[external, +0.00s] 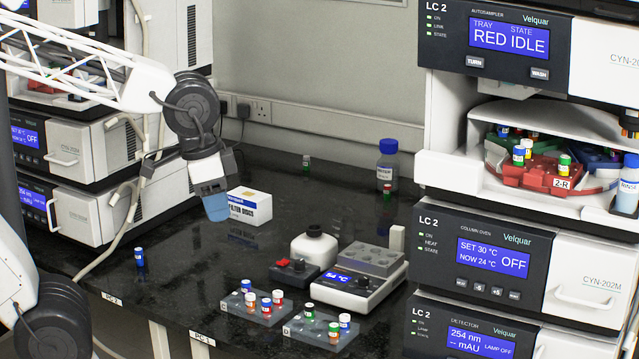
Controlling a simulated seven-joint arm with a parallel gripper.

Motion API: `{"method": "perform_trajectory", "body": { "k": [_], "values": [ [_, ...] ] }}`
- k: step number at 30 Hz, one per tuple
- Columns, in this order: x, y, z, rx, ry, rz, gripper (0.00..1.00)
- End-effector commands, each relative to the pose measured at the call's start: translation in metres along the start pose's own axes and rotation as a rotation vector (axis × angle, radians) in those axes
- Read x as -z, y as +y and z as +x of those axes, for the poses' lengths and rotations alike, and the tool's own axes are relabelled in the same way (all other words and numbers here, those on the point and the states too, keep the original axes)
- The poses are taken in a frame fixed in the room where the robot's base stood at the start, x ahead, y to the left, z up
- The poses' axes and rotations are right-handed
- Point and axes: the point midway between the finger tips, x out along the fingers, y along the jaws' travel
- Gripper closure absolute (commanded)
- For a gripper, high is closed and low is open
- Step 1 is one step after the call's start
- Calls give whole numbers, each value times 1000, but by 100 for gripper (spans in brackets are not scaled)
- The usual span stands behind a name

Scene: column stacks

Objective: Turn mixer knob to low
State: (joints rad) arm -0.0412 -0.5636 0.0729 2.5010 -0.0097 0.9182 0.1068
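A small white mixer (314,249) with a dark round top stands on the black bench, left of the heating block. Its black front panel (300,277) carries a red switch (283,262) and a dark knob (298,264). The knob's setting is too small to read. My gripper (217,207) points down above the bench, to the left of the mixer and well apart from it, near a white-and-blue carton. Its blue tip shows, but the fingers cannot be told apart. I see nothing held in it.
The carton (250,206) stands between my gripper and the mixer in the picture. A heating block with a display (350,283) stands right of the mixer. Vial racks (254,306) (320,331) sit in front. A lone blue-capped vial (140,259) stands at left.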

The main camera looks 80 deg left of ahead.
Motion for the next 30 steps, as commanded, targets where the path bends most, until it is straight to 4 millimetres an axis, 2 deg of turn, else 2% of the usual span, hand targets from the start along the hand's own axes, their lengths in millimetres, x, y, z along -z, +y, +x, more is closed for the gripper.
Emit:
{"method": "perform_trajectory", "body": {
  "k": [15, 30],
  "values": [
    [74, -69, 44, 15, -61, 114, 63],
    [126, -157, 104, 9, -116, 228, 63]
  ]
}}
